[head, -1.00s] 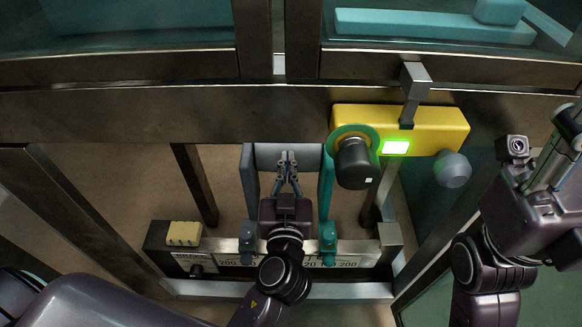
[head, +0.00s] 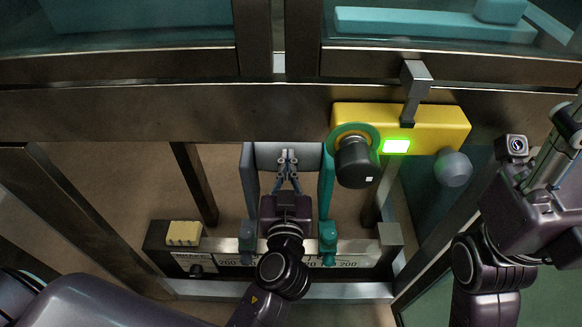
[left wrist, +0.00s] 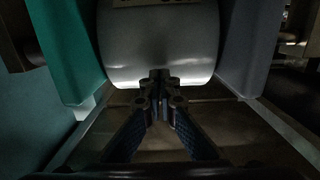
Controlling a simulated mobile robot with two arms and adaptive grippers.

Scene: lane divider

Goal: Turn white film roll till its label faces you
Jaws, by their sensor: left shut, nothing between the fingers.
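The white film roll (head: 262,156) lies crosswise between a grey left plate and a teal right plate, looking grey in the head view. In the left wrist view the roll (left wrist: 158,48) is a pale smooth cylinder. A beige strip with dark marks (left wrist: 150,3), perhaps part of its label, is cut off at the top edge. My left gripper (head: 287,155) is shut and empty, with its tips at the roll's surface; I cannot tell whether they touch. The closed tips also show in the left wrist view (left wrist: 160,76). My right gripper (head: 570,118) is at the right edge, its fingers unclear.
A yellow housing (head: 440,118) with a lit green-edged panel and a black knob (head: 357,163) stands right of the roll. Metal posts flank the space.

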